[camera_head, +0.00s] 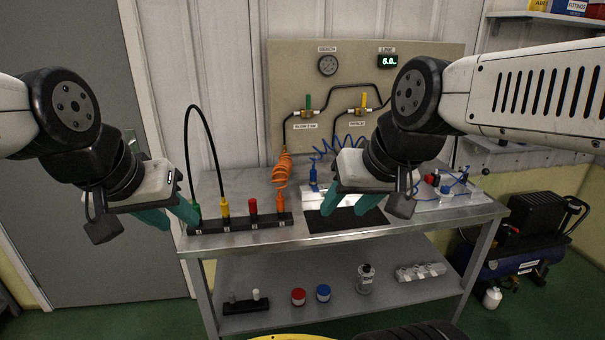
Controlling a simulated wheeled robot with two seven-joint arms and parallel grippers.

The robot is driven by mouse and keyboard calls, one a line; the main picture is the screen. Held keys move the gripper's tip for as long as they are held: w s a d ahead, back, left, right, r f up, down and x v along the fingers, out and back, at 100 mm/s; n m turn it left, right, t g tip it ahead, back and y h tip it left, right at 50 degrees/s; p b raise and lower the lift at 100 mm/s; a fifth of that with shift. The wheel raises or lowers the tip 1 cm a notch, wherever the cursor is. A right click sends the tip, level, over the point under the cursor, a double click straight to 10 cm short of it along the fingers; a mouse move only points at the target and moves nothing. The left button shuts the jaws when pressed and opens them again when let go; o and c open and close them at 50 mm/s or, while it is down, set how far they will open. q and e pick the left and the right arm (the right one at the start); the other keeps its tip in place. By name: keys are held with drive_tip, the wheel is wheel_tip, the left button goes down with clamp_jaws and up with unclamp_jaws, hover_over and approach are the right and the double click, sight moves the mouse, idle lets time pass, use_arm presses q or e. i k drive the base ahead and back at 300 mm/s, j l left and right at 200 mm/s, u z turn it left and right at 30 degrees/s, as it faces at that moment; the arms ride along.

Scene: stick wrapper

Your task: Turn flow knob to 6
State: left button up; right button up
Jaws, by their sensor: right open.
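I cannot pick out a flow knob with a numbered scale for certain. On the back panel (430,65) are a round gauge (327,65), a LINE display (388,62) reading about 6.0, a green-handled valve (308,102) and a yellow-handled valve (364,100). On the bench's right side is a white board with blue fittings (445,188), partly hidden by my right gripper. My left gripper (181,223) is open over the bench's left edge. My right gripper (342,211) is open, above the dark mat (345,222), apart from the panel valves.
The metal bench (230,185) carries a black rack (240,222) with coloured plugs. An orange coiled hose (283,170) and a blue one hang near the panel. Jars and a bottle (366,279) stand on the lower shelf. A compressor (520,245) is at right.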

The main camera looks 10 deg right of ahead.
sight(444, 189)
drive_tip(key=z, duration=1.4)
drive_tip(key=i+j, duration=0.1)
drive_tip(key=i, duration=1.45)
